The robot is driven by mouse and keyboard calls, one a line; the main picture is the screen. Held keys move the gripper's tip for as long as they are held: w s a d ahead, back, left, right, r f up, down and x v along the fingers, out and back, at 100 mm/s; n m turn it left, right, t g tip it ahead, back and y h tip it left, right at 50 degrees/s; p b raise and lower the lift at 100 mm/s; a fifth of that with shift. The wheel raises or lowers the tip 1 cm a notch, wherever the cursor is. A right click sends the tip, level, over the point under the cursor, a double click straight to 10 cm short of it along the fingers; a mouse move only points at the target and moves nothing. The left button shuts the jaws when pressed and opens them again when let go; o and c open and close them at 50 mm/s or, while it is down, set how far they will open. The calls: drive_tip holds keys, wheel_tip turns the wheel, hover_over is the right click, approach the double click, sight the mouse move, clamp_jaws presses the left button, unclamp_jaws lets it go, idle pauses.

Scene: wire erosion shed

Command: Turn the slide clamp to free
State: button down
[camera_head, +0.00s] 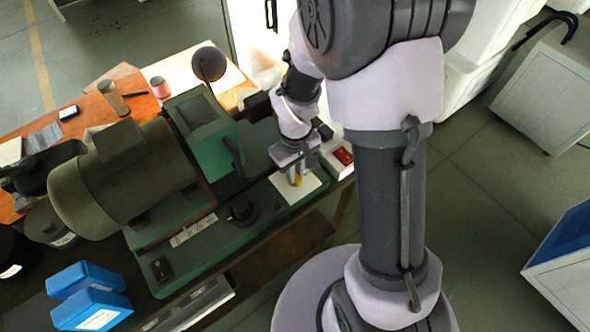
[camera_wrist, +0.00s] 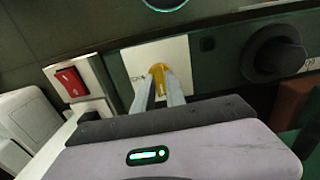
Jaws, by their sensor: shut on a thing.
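The slide clamp shows as a small yellow handle (camera_wrist: 157,71) on a white plate (camera_wrist: 133,61) in the wrist view. In the head view the yellow handle (camera_head: 297,181) is mostly hidden under my gripper, and the white plate (camera_head: 309,188) sits at the right end of the green machine's bed. My gripper (camera_head: 293,174) points down at the plate. In the wrist view its two pale fingers (camera_wrist: 160,84) are shut on the yellow handle, one on each side. Small dark lettering beside the handle is too small to read.
The green machine (camera_head: 215,135) with its big motor (camera_head: 125,175) fills the bench. A black knob (camera_wrist: 275,53) and a box with a red switch (camera_wrist: 69,82) flank the plate. Blue boxes (camera_head: 90,300) stand at lower left. Grey floor (camera_head: 490,200) is open at right.

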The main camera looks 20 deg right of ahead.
idle(0.3)
drive_tip(key=c, duration=1.4)
unclamp_jaws()
wheel_tip(320, 180, up, 18)
drive_tip(key=p, duration=0.4)
drive_tip(key=shift+f, duration=0.25)
drive_tip(key=s+a+f+m+t+b, duration=0.1)
drive_tip(key=s+f+m+t+b, duration=0.1)
drive_tip(key=s+b, duration=0.2)
drive_tip(key=s+a+f+m+t+y+b, duration=0.1)
drive_tip(key=s+f+m+t+b, duration=0.1)
drive_tip(key=s+b, duration=0.3)
drive_tip(key=s+a+f+m+t+y+b, duration=0.1)
drive_tip(key=s+f+m+b, duration=0.3)
drive_tip(key=b, duration=0.6)
drive_tip(key=shift+s+a+t, duration=0.15)
drive_tip(key=shift+a+t, duration=0.2)
drive_tip(key=shift+t, duration=0.05)
